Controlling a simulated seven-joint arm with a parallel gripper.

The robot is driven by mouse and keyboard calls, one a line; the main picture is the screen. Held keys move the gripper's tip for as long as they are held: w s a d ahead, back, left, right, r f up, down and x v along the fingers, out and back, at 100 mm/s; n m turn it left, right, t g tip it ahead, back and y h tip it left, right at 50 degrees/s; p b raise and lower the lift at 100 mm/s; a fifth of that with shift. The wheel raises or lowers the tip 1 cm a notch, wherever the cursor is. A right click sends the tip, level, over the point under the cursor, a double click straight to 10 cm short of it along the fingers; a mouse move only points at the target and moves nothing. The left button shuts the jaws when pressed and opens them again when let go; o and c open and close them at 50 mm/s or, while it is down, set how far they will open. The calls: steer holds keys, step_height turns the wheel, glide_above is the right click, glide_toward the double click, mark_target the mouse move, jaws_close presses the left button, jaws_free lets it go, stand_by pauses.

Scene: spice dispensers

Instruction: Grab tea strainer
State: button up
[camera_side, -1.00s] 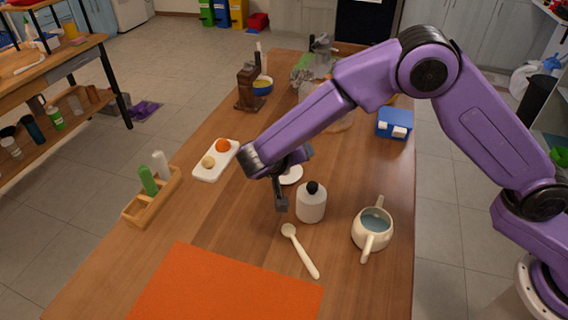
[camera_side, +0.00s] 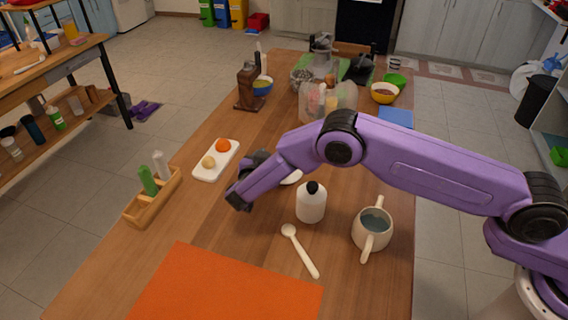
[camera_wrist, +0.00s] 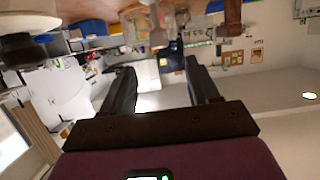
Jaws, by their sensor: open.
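I cannot pick out a tea strainer with certainty. A small grey mesh-like item (camera_side: 301,77) sits at the far end of the table, too small to identify. A pale long-handled spoon (camera_side: 301,251) lies near the front. A small white dish (camera_side: 292,178) is partly hidden behind my arm. My gripper (camera_side: 238,201) is low over the left half of the table, between the white tray and the white bottle. In the wrist view, its two dark fingers (camera_wrist: 160,82) are spread apart with nothing between them.
An orange mat (camera_side: 220,290) covers the front. Clear boxes (camera_side: 327,100) stand behind my arm.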

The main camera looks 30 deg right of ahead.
steer(key=x, duration=1)
steer(key=shift+f, duration=0.15)
jaws_close()
